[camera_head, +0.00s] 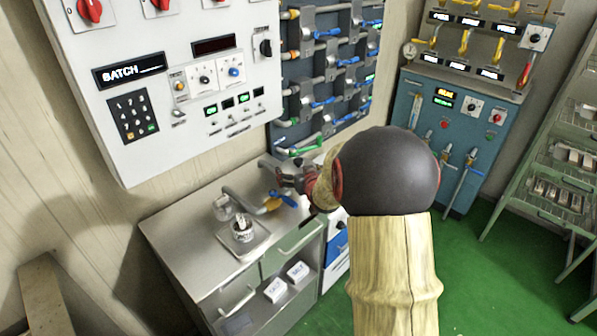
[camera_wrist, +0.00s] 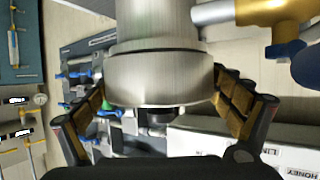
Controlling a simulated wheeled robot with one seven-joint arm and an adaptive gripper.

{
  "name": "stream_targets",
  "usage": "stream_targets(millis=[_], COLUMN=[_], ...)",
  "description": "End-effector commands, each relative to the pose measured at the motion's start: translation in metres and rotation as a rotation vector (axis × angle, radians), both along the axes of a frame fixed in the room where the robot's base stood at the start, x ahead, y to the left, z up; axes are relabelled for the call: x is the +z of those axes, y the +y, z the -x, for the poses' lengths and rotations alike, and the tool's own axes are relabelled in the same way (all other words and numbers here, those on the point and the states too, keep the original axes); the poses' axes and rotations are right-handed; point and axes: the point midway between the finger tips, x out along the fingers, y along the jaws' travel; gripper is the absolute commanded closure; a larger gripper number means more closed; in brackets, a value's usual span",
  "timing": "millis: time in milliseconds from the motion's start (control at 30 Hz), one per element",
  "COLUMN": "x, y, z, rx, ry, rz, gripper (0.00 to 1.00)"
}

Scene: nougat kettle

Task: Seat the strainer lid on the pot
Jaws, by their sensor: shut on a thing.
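My gripper (camera_wrist: 162,86) is shut on a round brushed-metal piece (camera_wrist: 160,60) with a wide collar, one finger on each side. I cannot tell whether this is the strainer lid. In the head view, my gripper (camera_head: 290,178) is over the counter's back right end, and my own arm hides much of it. A small dark pot-like vessel (camera_head: 242,236) with something pale in its mouth stands on a square tray (camera_head: 257,248). A clear or shiny piece (camera_head: 224,208) is just behind it. No other strainer lid can be made out.
A pipe with a brass valve (camera_head: 270,205) and blue handle (camera_head: 285,200) runs low over the metal counter (camera_head: 185,225), close to my gripper. A white control panel (camera_head: 170,80) overhangs the back. The counter's left part is clear. White labelled boxes (camera_head: 298,270) sit in the shelf below.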

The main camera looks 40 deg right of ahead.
Motion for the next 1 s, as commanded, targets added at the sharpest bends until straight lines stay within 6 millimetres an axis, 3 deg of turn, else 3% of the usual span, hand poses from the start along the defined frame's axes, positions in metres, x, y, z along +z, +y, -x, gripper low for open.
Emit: stream_targets(millis=[1000], x=[-0.0075], y=[-0.0002], z=[-0.0003], rx=[0.000], ry=[-0.002], rz=[0.001], gripper=[0.39])
